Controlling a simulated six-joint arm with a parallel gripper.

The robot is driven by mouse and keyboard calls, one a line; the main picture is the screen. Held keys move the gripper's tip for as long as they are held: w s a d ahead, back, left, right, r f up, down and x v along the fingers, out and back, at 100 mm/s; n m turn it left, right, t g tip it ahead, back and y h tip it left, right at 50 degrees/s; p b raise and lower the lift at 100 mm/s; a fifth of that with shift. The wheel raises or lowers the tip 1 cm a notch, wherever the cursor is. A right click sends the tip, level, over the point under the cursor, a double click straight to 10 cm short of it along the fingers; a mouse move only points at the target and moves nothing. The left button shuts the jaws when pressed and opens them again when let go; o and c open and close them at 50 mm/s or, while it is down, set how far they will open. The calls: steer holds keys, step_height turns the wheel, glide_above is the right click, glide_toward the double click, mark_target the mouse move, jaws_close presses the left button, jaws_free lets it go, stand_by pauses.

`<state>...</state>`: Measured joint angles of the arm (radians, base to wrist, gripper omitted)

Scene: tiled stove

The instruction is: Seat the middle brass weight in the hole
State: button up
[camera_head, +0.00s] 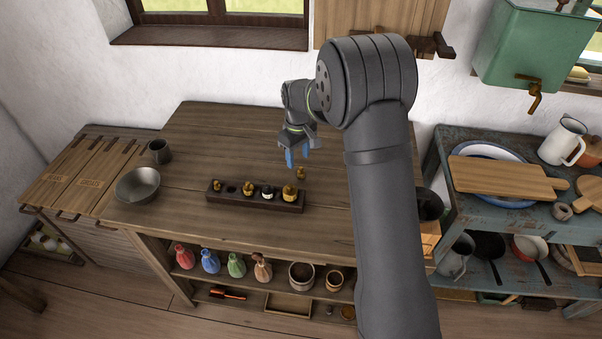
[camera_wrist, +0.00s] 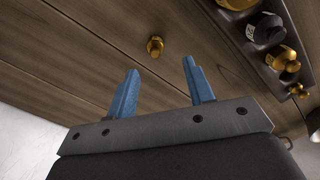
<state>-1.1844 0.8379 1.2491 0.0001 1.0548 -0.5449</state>
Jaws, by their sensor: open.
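The loose brass weight (camera_head: 301,174) stands on the table just behind the right end of the dark wooden weight block (camera_head: 240,200). It also shows in the wrist view (camera_wrist: 155,47), beyond and between my fingertips. My gripper (camera_head: 298,157) is open and empty above the table, near this weight and apart from it. Its two blue fingers (camera_wrist: 160,78) are spread in the wrist view. The block holds a large brass weight (camera_head: 289,193), a dark weight with a pale label (camera_head: 267,192), and smaller brass weights (camera_head: 248,187) and (camera_head: 217,185). A dark empty hole (camera_head: 231,188) shows between the smaller ones.
A metal bowl (camera_head: 138,185) and a mug (camera_head: 159,151) stand at the table's left. The tabletop (camera_head: 210,140) behind the block is clear. A blue shelf (camera_head: 450,220) with boards and pans stands at right. Bottles (camera_head: 210,261) stand on the shelf below.

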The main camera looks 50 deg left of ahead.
mark_target(301, 167)
steer(key=f, duration=0.5)
steer(key=shift+w+d+f, duration=0.25)
steer(key=shift+f, duration=0.05)
jaws_close()
